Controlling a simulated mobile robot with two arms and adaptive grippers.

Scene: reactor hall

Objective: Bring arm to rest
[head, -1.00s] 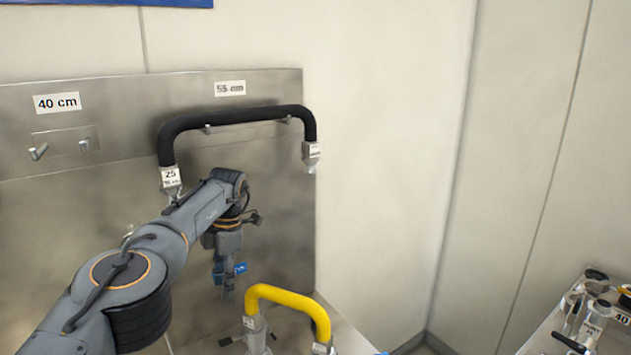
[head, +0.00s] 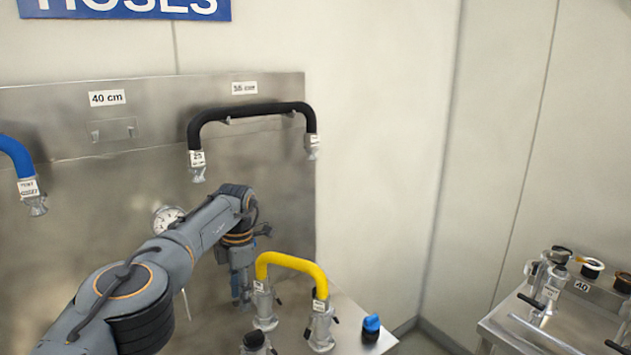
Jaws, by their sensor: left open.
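My left arm reaches in from the lower left, in front of the metal hose panel. Its gripper (head: 241,288) hangs downward at the end of the wrist, just left of the yellow hose, and appears empty. The fingers are small and partly blurred against the panel. The yellow hose (head: 291,261) arches between two metal fittings on the bench. A black hose (head: 252,110) hangs on hooks on the panel under a "55 cm" label, above my wrist. My right gripper is not in view.
A blue hose (head: 15,158) hangs at the left edge. The hooks under "40 cm" (head: 107,98) are empty. A gauge (head: 168,219) shows behind my arm. A blue-capped fitting (head: 371,328) stands on the bench. Another bench (head: 576,332) with several fittings stands at right.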

